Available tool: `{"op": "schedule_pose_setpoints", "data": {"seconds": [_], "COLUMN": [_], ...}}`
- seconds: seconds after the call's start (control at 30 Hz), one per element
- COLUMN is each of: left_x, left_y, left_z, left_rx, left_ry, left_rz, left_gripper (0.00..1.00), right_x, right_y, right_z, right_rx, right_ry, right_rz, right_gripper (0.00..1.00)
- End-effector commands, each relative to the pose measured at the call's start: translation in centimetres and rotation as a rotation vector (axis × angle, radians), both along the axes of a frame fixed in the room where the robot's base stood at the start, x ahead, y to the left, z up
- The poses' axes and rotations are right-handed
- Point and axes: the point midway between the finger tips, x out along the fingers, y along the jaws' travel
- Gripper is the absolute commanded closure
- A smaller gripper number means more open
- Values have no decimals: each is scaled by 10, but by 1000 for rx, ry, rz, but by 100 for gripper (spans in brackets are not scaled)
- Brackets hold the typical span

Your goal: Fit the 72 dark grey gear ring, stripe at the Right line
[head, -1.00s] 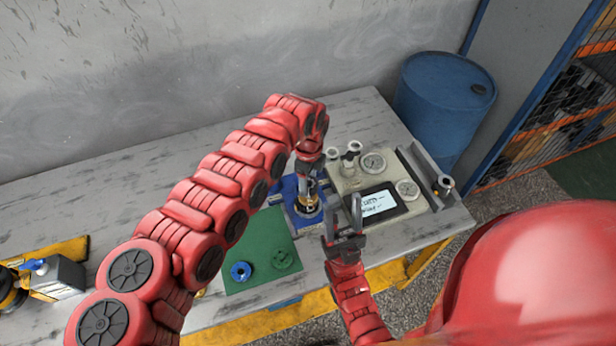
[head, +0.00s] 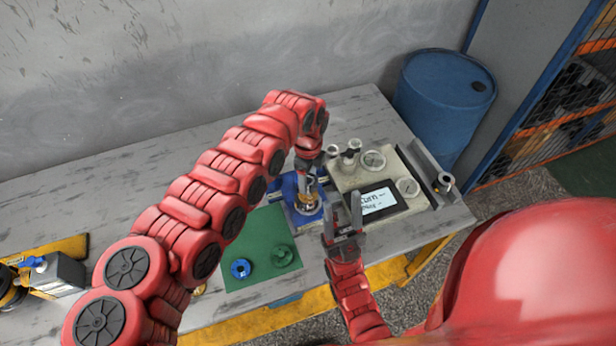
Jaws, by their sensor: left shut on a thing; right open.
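My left gripper (head: 304,180) reaches down over the blue fixture (head: 304,217) and is shut on a small part at its top. What it holds is mostly hidden by the fingers and is too small to make out. A metallic, brassy stack (head: 305,201) stands in the blue fixture just under the fingers. I cannot pick out the dark grey gear ring, its stripe or the Right line for certain. My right gripper (head: 343,212) is open and empty, to the right of the fixture, with fingers pointing up in the picture.
A green mat (head: 240,278) holds a blue ring (head: 240,268) and a green ring (head: 283,256). A beige test unit (head: 350,179) with gauges and a small screen (head: 379,201) stands right of the fixture. A blue barrel (head: 443,108) stands behind. The table's left middle is clear.

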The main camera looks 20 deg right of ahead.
Motion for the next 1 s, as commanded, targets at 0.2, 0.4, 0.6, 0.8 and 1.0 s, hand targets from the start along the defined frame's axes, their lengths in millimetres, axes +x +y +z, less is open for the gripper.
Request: {"op": "schedule_pose_setpoints", "data": {"seconds": [0.2,0.4,0.6,0.8,1.0], "left_x": [0,1,1,1,1], "left_y": [0,0,0,0,0], "left_z": [0,-3,-4,-4,-4], "left_rx": [-1,-1,0,-1,-1], "left_ry": [-1,-1,-1,-1,-1], "left_rz": [0,0,0,0,0], "left_gripper": [100,100,100,100,100], "right_x": [0,0,0,0,0], "right_y": [0,0,0,0,0], "right_z": [-1,-5,-10,-10,-10], "right_rx": [0,0,0,0,0], "right_ry": [0,0,0,0,0], "right_rz": [0,0,0,0,0], "right_gripper": [50,50,50,50,50]}}
